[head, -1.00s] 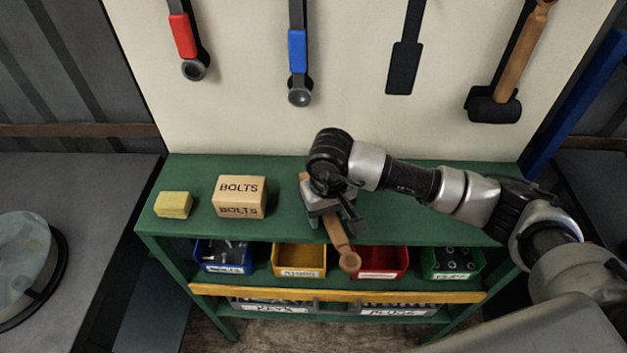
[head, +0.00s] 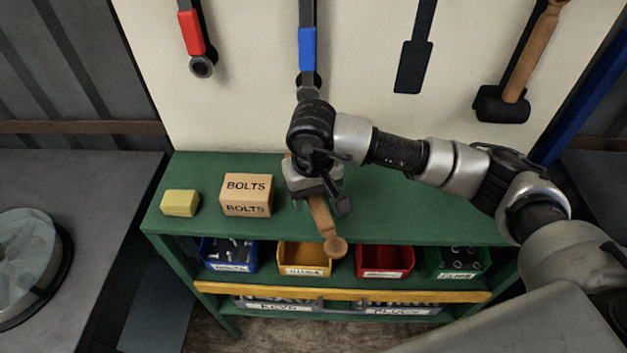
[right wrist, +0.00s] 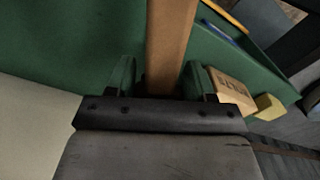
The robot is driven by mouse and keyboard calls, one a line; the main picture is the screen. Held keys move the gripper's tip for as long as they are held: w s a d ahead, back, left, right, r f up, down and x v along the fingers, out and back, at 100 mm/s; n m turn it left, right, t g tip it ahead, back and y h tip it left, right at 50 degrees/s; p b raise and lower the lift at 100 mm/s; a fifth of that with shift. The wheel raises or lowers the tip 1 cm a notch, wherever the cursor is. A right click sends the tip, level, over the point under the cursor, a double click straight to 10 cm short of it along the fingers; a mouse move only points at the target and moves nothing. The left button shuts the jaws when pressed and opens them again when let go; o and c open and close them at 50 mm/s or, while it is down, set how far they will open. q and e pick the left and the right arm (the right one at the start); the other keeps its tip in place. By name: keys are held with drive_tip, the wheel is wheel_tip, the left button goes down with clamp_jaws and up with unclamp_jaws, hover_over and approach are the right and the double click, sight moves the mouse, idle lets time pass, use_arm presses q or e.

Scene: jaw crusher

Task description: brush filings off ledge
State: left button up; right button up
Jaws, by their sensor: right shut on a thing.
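My right gripper (head: 314,188) is over the green ledge (head: 400,200), right of the bolts box. It is shut on a brush with a wooden handle (head: 322,222). The rounded end of the handle sticks out past the ledge's front edge, above the gap between the yellow and red bins. In the right wrist view the wooden handle (right wrist: 170,45) stands between the two fingers (right wrist: 160,82). The brush's bristles are hidden, and I cannot make out any filings. My left gripper is not in view.
A cardboard bolts box (head: 247,195) and a yellow block (head: 180,203) stand on the ledge at left. Blue, yellow (head: 304,260), red (head: 385,261) and green bins sit on the shelf below. Tools hang on the board behind. The ledge's right part is clear.

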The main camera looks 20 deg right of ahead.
drive_tip(key=shift+r+p, duration=0.4)
drive_tip(key=shift+r, duration=1.15)
drive_tip(key=shift+a, duration=0.1)
